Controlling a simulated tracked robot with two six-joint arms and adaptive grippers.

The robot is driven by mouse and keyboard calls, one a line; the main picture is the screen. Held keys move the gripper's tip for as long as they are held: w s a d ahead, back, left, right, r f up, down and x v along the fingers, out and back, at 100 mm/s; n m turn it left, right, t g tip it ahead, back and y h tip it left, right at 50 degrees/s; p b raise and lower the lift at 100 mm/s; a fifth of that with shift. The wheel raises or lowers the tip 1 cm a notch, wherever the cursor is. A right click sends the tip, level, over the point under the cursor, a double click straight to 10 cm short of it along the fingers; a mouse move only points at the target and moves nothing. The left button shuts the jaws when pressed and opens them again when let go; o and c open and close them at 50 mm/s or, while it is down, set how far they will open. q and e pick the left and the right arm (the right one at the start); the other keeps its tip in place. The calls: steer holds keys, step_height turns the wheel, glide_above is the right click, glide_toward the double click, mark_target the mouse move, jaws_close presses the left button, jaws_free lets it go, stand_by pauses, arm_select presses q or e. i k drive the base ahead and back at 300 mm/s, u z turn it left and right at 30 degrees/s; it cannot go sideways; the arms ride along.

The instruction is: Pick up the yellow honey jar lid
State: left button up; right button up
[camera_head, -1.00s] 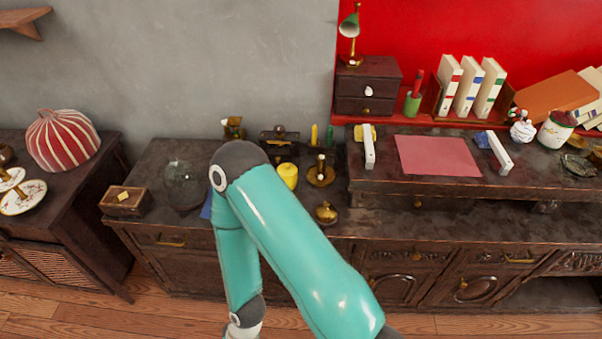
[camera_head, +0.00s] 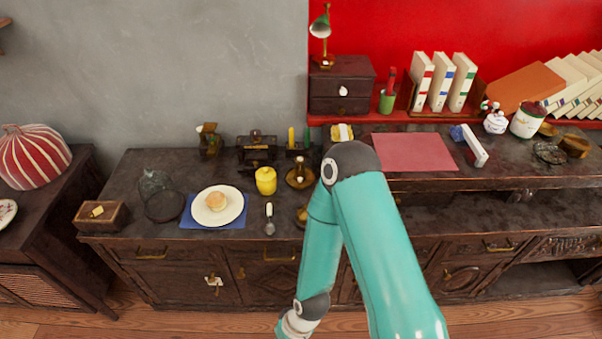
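The yellow honey jar (camera_head: 266,183) stands upright on the dark cabinet top, right of the white plate. Its yellow lid (camera_head: 266,172) appears to sit on top of it; the seam is too small to make out. A teal arm of mine rises from the lower right, bends right of the jar and runs down in front of the cabinet. Its white wrist end shows at the bottom edge, but its gripper is out of view. The arm is apart from the jar in the picture. My other gripper is not in view.
A plate (camera_head: 201,213) with a bun (camera_head: 216,201) lies on a blue napkin (camera_head: 235,222). A spoon (camera_head: 269,218) lies in front of the jar. A brass candle holder (camera_head: 300,179) stands right of it. The raised shelf is at right.

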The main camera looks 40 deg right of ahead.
mark_target(265, 174)
steer(key=z, duration=0.2)
steer(key=i, duration=1)
steer(key=u, duration=0.1)
